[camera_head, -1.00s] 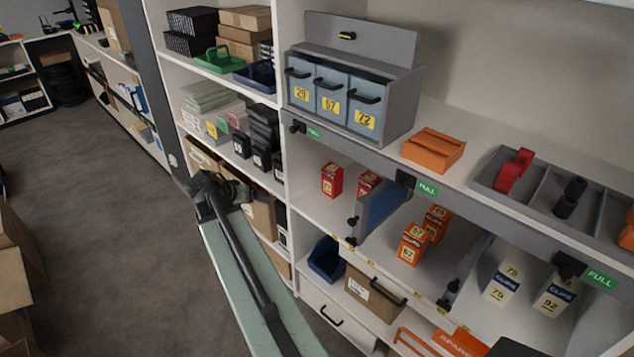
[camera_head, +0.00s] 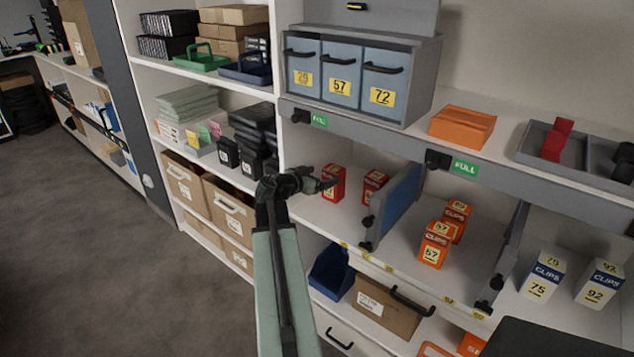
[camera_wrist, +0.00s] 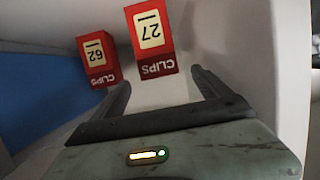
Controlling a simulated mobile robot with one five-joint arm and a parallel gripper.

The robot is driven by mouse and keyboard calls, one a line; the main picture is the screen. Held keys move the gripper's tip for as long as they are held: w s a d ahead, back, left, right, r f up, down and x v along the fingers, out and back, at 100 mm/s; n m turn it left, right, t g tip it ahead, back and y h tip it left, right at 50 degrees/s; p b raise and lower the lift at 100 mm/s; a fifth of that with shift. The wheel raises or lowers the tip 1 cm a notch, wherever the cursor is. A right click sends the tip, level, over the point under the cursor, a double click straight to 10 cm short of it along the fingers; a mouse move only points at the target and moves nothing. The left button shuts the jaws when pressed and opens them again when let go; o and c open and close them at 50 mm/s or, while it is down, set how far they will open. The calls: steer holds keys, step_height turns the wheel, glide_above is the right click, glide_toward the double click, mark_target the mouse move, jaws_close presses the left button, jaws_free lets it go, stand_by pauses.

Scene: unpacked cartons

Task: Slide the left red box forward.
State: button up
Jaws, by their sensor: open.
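The left red box (camera_head: 335,192) stands upright on the middle shelf, left of a second red box (camera_head: 374,187). In the wrist view, which looks upside down, the left red box (camera_wrist: 151,40) reads 27 and CLIPS; the other red box (camera_wrist: 98,60) reads 62. My gripper (camera_head: 326,183) reaches into this bay and partly covers the left red box in the head view. In the wrist view my gripper (camera_wrist: 160,86) is open, its two fingers spread. The 27 box is just beyond the fingertips, roughly in line with the gap. I cannot tell if a finger touches it.
A blue divider (camera_head: 392,207) bounds the bay on the right; orange boxes (camera_head: 434,244) stand beyond it. A white wall closes the left side. Blue-grey drawers (camera_head: 341,76) sit on the shelf above. The shelf floor in front of the red boxes is clear.

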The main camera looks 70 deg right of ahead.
mark_target(329, 173)
steer(key=shift+b+x, duration=1.15)
steer(key=shift+x, duration=2.8)
steer(key=c, duration=1.7)
steer(key=shift+w+a, duration=0.3)
steer(key=shift+a, duration=1.5)
steer(key=shift+w+a, duration=0.3)
steer(key=shift+a, duration=1.55)
steer(key=shift+w+a, duration=0.35)
steer(key=shift+a, duration=1.45)
steer(key=o, duration=1.7)
